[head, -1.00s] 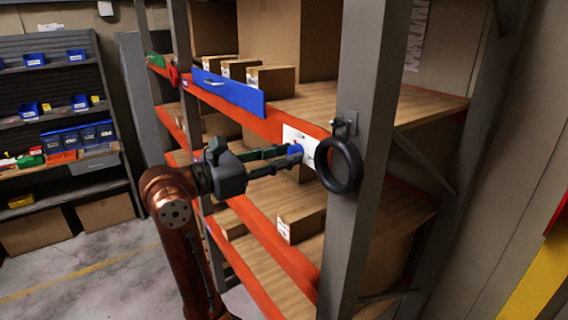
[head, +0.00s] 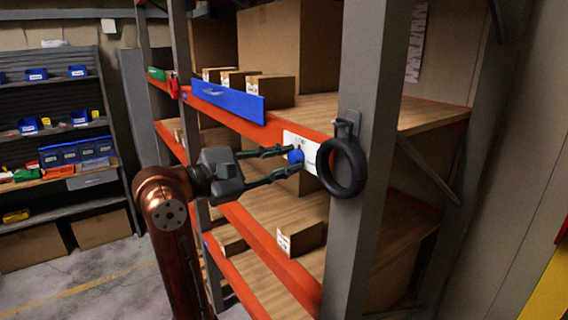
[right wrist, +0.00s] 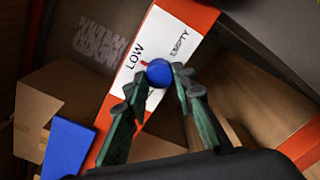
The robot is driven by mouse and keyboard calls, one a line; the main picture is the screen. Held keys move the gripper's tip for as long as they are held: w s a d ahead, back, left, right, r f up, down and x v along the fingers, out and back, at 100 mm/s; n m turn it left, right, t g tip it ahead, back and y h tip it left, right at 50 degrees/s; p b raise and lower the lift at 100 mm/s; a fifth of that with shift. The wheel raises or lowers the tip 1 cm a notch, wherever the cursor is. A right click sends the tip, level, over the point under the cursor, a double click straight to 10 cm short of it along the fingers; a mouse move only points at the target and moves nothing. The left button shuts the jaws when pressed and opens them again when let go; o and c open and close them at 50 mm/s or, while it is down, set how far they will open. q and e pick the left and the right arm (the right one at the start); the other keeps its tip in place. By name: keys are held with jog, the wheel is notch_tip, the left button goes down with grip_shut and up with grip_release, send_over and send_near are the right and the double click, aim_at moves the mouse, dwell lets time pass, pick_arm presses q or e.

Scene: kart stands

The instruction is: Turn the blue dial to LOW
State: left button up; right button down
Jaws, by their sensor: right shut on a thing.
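The blue dial (head: 296,156) sits on a white label plate (head: 313,172) on the orange shelf beam, left of the grey post. In the right wrist view the dial (right wrist: 159,72) is between the words LOW and EMPTY. A small red mark shows at its edge on the LOW side. My right gripper (head: 291,161) reaches in from the left, shut on the dial with one finger on each side. Its fingertips (right wrist: 160,83) also show around the dial in the right wrist view. My left gripper is not in view.
A black ring (head: 342,167) hangs on the grey post (head: 368,100) just right of the dial. A blue panel (head: 228,98) is on the beam to the left. Cardboard boxes (head: 270,90) stand on the shelves. A shelf with blue bins (head: 75,152) is at far left.

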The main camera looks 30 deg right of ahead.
dwell(0.4)
jog(key=c, duration=1.6)
grip_release()
jog(key=a, duration=1.2)
jog(key=shift+s+r, duration=0.1)
jog(key=shift+s, duration=0.3)
